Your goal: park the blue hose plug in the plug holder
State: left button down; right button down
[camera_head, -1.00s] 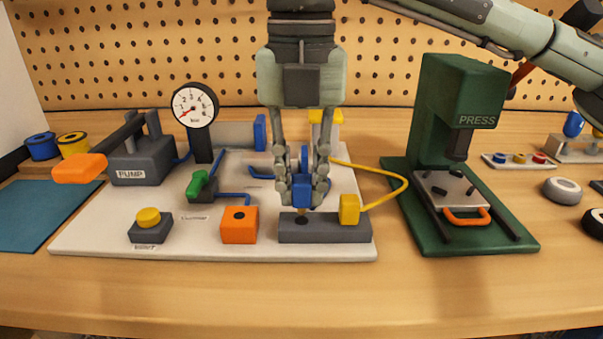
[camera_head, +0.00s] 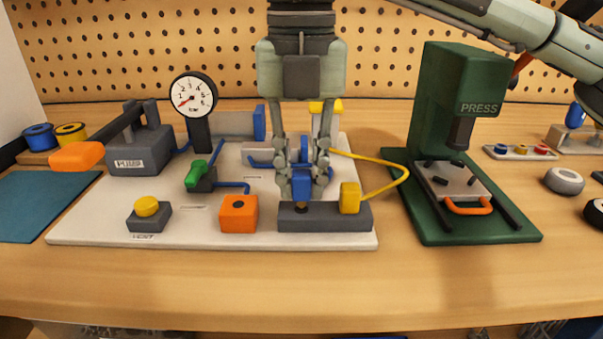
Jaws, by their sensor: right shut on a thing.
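The blue hose plug (camera_head: 301,185) is between the fingers of my right gripper (camera_head: 302,176), which is shut on it and points straight down. The plug is upright over the left hole of the dark grey plug holder (camera_head: 325,222). Its lower end meets the hole's dark opening; how deep it goes in I cannot tell. The yellow hose plug (camera_head: 350,198) sits in the right side of the holder, with its yellow hose behind it. The fingers hide part of the blue plug and what lies behind it. My left gripper is not in view.
On the white board (camera_head: 100,231) stand an orange block (camera_head: 239,214), a yellow button (camera_head: 147,206), a green valve (camera_head: 198,174), a gauge (camera_head: 193,97) and the pump (camera_head: 140,150). The green press (camera_head: 452,90) stands close on the right. The table front is clear.

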jog(key=shift+f+b, duration=0.15)
jog(key=shift+b, duration=0.3)
dwell(1.0)
jog(key=shift+f+b, duration=0.7)
jog(key=shift+b, duration=0.3)
dwell(1.1)
jog(key=c, duration=1.5)
grip_release()
jog(key=shift+c, duration=0.2)
jog(key=shift+r, duration=0.1)
jog(key=shift+r+p, duration=1.7)
jog(key=shift+r, duration=1)
